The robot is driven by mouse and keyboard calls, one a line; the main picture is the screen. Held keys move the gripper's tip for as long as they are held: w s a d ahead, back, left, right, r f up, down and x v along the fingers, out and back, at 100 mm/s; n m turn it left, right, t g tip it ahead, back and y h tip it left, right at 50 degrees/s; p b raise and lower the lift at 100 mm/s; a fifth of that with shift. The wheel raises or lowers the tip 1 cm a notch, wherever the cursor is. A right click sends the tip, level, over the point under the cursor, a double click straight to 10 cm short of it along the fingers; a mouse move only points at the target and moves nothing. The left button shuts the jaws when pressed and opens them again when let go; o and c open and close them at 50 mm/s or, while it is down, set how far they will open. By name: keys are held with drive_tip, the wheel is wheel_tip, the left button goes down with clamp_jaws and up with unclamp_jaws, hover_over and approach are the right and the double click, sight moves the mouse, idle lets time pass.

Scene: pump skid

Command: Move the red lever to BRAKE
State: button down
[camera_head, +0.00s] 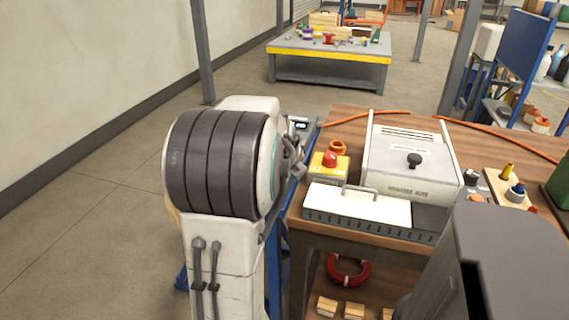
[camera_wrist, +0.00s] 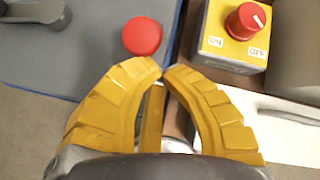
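In the wrist view a round red knob (camera_wrist: 143,37) shows just beyond my fingertips, at the edge of a blue-grey panel (camera_wrist: 90,58). It looks like the end of the red lever; its shaft and any BRAKE marking are not visible. My gripper (camera_wrist: 162,72) has its yellow fingers curved in with the tips almost together, and I see nothing held between them. The tips and the red knob appear apart in the picture; the depth between them is unclear. In the head view my arm hides the gripper and most of the panel.
Right of the red knob is a yellow box (camera_wrist: 232,35) with a red ON/OFF dial (camera_wrist: 246,20). It also stands on the wooden bench (camera_head: 350,127) in the head view. A white handled cover (camera_head: 357,205) and a white machine (camera_head: 412,160) lie further right.

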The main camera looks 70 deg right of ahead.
drive_tip(key=shift+d+r, duration=0.1)
drive_tip(key=shift+r, duration=0.1)
drive_tip(key=shift+d+r, duration=0.45)
drive_tip(key=shift+d+r+b, duration=0.3)
drive_tip(key=shift+d+r, duration=0.15)
drive_tip(key=shift+d, duration=0.3)
drive_tip(key=shift+d+r+b, duration=0.3)
drive_tip(key=shift+d+r, duration=0.15)
drive_tip(key=shift+d, duration=0.25)
drive_tip(key=shift+d+r, duration=0.2)
drive_tip(key=shift+d, duration=0.65)
drive_tip(key=shift+w+d, duration=0.1)
drive_tip(key=shift+d, duration=0.75)
drive_tip(key=shift+a, duration=0.1)
drive_tip(key=shift+r, duration=0.2)
drive_tip(key=shift+r+p, duration=0.65)
drive_tip(key=shift+p, duration=0.1)
